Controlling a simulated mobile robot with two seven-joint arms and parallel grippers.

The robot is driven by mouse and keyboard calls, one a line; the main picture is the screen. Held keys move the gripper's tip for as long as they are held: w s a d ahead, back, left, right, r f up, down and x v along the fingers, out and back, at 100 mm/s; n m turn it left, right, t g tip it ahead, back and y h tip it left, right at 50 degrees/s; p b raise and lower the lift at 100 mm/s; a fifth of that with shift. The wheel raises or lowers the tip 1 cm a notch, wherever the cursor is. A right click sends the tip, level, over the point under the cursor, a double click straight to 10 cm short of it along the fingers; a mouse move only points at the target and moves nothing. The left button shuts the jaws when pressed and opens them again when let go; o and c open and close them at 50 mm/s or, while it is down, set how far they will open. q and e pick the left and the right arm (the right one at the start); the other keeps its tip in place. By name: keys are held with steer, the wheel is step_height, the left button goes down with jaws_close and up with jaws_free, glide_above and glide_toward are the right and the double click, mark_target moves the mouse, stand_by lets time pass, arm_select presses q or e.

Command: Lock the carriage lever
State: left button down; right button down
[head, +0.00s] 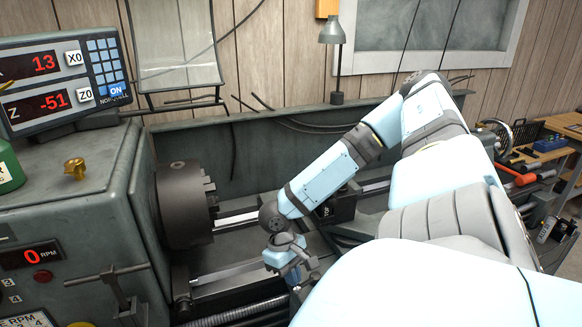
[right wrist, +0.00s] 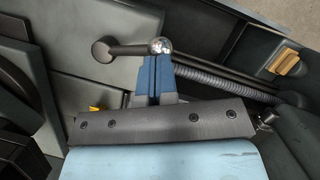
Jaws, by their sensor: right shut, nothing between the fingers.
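The carriage lever (right wrist: 130,49) shows in the right wrist view as a short dark arm with a round dark hub at its left end and a shiny metal ball at its right end. It lies roughly level in that picture. My right gripper (right wrist: 154,72) has its blue fingers together, with the tips right beside the ball end; I cannot tell whether they touch it. In the head view my right gripper (head: 292,274) points down over the front of the lathe carriage, and my arm hides most of the carriage and lever. My left gripper is not in view.
The lathe chuck (head: 185,204) and headstock (head: 70,225) stand to the left. A readout box (head: 62,78) sits on the headstock. A T-shaped handle (head: 108,276) stands at the front left. A ribbed lead screw (head: 237,314) runs below. A bench with tools (head: 548,147) is at far right.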

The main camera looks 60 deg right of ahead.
steer(key=shift+s+a+n+h, duration=0.25)
steer(key=shift+s+n, duration=0.25)
steer(key=shift+n, duration=0.3)
steer(key=shift+s+a+n+h, duration=0.15)
steer(key=shift+s+n+h, duration=0.1)
steer(key=shift+s+n, duration=0.4)
steer(key=shift+s+a+n+h+p, duration=0.15)
steer(key=shift+s+n, duration=0.2)
steer(key=shift+n, duration=0.3)
steer(key=shift+s+d+n+h+p, duration=0.1)
steer(key=shift+s+n+h+p, duration=0.15)
steer(key=shift+n, duration=0.4)
steer(key=shift+s+a+n+h+p, duration=0.1)
steer(key=shift+s+n, duration=0.3)
steer(key=shift+n, duration=0.25)
stand_by(4.6)
